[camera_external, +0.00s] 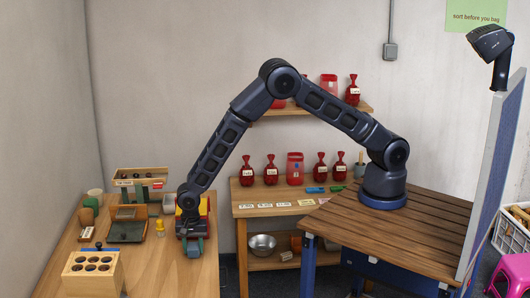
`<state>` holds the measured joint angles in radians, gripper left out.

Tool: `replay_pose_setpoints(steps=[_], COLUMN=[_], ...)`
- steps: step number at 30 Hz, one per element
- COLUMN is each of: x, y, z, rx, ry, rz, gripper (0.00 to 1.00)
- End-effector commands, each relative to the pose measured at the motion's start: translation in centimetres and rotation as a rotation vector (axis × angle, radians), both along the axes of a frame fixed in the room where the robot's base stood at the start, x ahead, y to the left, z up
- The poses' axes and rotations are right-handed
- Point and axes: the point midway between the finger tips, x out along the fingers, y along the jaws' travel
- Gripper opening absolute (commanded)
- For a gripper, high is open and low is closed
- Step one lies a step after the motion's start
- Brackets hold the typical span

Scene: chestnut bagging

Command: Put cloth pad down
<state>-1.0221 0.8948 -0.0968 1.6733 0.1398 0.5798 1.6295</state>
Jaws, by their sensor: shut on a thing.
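My gripper (192,232) points down low over the right edge of the left wooden table (160,268). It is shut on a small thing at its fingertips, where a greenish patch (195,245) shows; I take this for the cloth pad. My gripper hides most of it. I cannot tell whether the pad touches the table top. A red and yellow object (204,209) stands close behind my gripper, partly hidden by it.
A wooden block with round holes (93,270) stands at the table's front left. A tray (126,231), a small yellow object (160,228) and a wooden rack (140,177) stand left of my gripper. The table's front right is clear. Red bags (270,170) line the back bench.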

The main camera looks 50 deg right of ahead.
Motion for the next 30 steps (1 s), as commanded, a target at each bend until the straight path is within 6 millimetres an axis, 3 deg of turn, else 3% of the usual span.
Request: replay_pose_setpoints(steps=[8, 9, 12, 23, 30], x=[0.0, 0.0, 0.0, 0.0, 0.1], y=[0.0, 0.0, 0.0, 0.0, 0.0], z=[-0.3, -0.3, -0.3, 0.2, 3.7], rx=[-0.001, 0.0, 0.0, 0.001, 0.001], ry=[0.001, 0.0, 0.0, -0.001, -0.001], rz=[0.0, 0.0, 0.0, 0.0, 0.0], gripper=[0.19, 0.47, 0.63, 0.63, 0.63])
